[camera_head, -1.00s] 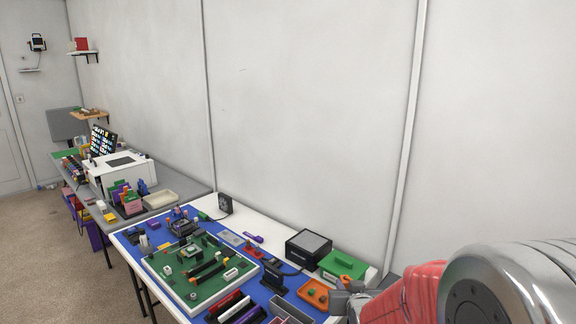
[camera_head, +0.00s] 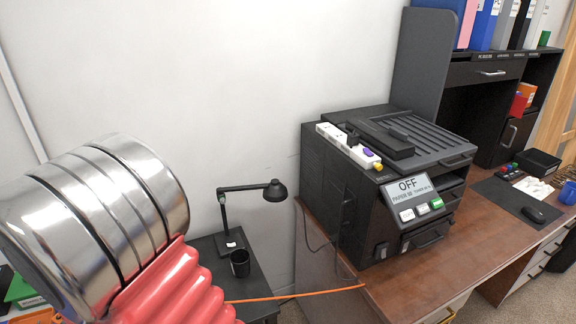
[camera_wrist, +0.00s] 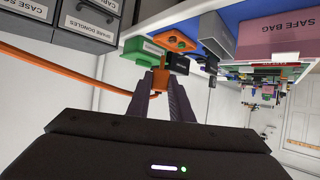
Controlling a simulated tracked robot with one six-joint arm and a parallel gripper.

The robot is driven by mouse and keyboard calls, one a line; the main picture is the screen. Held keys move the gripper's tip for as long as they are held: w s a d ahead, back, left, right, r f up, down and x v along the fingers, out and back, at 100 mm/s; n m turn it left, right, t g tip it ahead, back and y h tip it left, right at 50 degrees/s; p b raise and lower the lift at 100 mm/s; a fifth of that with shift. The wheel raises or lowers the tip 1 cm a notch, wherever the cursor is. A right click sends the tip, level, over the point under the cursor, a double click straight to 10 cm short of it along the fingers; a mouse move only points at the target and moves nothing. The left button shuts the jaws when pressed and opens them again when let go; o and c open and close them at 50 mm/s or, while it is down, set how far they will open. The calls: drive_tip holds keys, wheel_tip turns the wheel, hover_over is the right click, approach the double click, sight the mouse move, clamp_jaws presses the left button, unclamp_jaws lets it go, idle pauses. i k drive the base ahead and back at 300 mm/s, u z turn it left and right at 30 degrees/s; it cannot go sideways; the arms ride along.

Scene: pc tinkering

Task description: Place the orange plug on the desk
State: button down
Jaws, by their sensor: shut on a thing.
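In the wrist view, my gripper (camera_wrist: 160,92) is shut on the orange plug (camera_wrist: 160,77), a small orange block between the dark fingertips. An orange cable (camera_wrist: 62,63) runs off to the left there. In the head view, an orange cable (camera_head: 300,295) stretches across from behind my arm to the front left of a brown wooden desk (camera_head: 490,238). My gripper and the plug are not in the head view, hidden behind or beyond my silver and red arm.
The desk carries a large black printer (camera_head: 395,180) with a white power strip (camera_head: 345,147) on top, and a mouse (camera_head: 535,214). A black lamp (camera_head: 250,188) and mug (camera_head: 240,262) stand on a small side table. An orange tray (camera_wrist: 172,42) and a green box (camera_wrist: 145,50) are near the gripper.

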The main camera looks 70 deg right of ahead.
sight(437, 279)
drive_tip(key=u, duration=0.3)
drive_tip(key=k, duration=1.8)
drive_tip(key=z, duration=0.25)
drive_tip(key=i, duration=0.5)
drive_tip(key=z, duration=0.05)
